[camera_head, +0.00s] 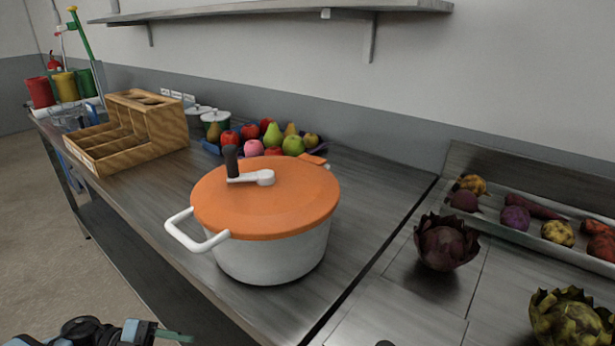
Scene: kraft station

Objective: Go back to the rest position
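Part of my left gripper (172,336) shows at the bottom left edge, low in front of the counter. One greenish finger points right; the rest is cut off by the frame, so I cannot tell whether it is open or shut. It is apart from the pot. My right gripper is not in view; a tiny dark shape at the bottom edge is too small to identify. A white pot (270,258) with an orange lid (265,205) stands upright on the metal counter (370,215). The lid has a white crank with a black knob.
A wooden compartment box (150,120) stands at the left, beside a fruit tray (211,147). A dark artichoke (446,243) and a green one (570,318) sit at the right, before a vegetable tray (489,209). A shelf (270,12) hangs above.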

